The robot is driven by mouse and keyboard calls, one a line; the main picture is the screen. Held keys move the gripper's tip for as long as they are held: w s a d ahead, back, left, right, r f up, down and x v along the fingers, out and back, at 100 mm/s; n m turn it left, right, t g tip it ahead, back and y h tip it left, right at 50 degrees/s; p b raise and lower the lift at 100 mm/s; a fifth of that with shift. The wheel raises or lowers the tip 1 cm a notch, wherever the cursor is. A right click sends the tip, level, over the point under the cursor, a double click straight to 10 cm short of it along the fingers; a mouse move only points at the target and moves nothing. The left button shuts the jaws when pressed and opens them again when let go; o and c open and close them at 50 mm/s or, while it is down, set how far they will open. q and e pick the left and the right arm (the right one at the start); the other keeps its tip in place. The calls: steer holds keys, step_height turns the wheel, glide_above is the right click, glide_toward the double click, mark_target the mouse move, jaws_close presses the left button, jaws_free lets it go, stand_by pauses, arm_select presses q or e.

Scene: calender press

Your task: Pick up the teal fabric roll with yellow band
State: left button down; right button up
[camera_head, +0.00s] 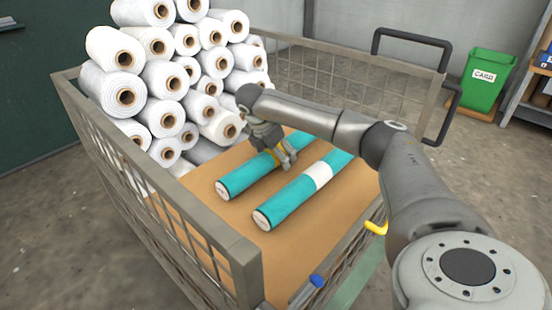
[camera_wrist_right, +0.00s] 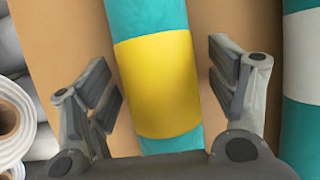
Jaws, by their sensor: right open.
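The teal fabric roll with yellow band (camera_head: 243,176) lies on the cart's brown floor, beside a second teal roll with a white band (camera_head: 287,203). My right gripper (camera_head: 281,160) is over the yellow-banded roll and hides most of its band in the head view. In the right wrist view, the yellow band (camera_wrist_right: 158,85) lies between the open fingers of my right gripper (camera_wrist_right: 163,88). A gap shows on each side of the roll. The white-banded roll (camera_wrist_right: 302,60) is at the right edge there. My left gripper is not in view.
White rolls with brown cores (camera_head: 163,83) are stacked at the cart's left and back. The cart (camera_head: 225,243) has mesh walls and a raised metal rim around the rolls. A green bin (camera_head: 487,82) stands beyond it. Bare cardboard-coloured floor (camera_head: 235,207) shows between and in front of the teal rolls.

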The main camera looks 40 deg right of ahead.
steer(key=shift+c, duration=0.2)
steer(key=c, duration=1.2)
steer(key=shift+c, duration=0.8)
steer(key=shift+r, duration=0.2)
